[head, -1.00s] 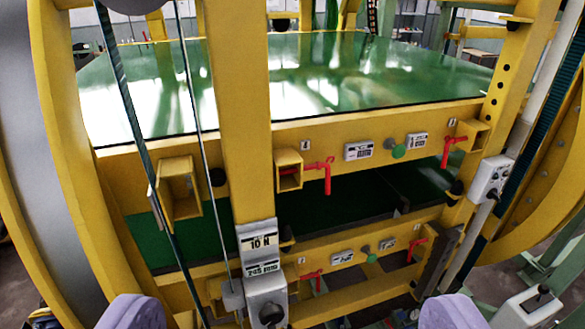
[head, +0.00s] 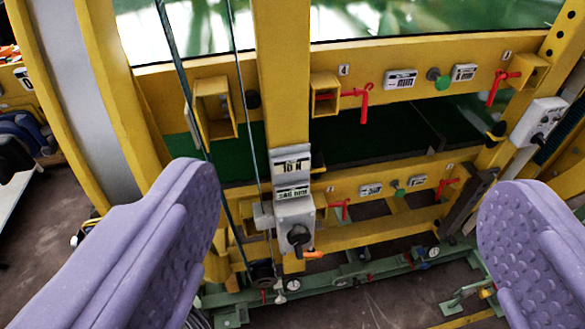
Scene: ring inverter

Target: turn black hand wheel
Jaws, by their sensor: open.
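A small black hand wheel (head: 299,236) sits on the front of a grey box (head: 294,212) low on the yellow upright in the middle. A short orange handle (head: 313,254) sticks out to the right just under it. My gripper (head: 350,190) is open and empty, with its purple padded fingers wide apart at the left and right. The black wheel shows between the fingers, beyond them and not touched.
Yellow beams carry red levers (head: 363,98) and green knobs (head: 443,82). A second grey box (head: 538,124) with a dark knob is on the right post. Thin cables run down left of the upright (head: 283,80). Green base rails (head: 360,275) lie below.

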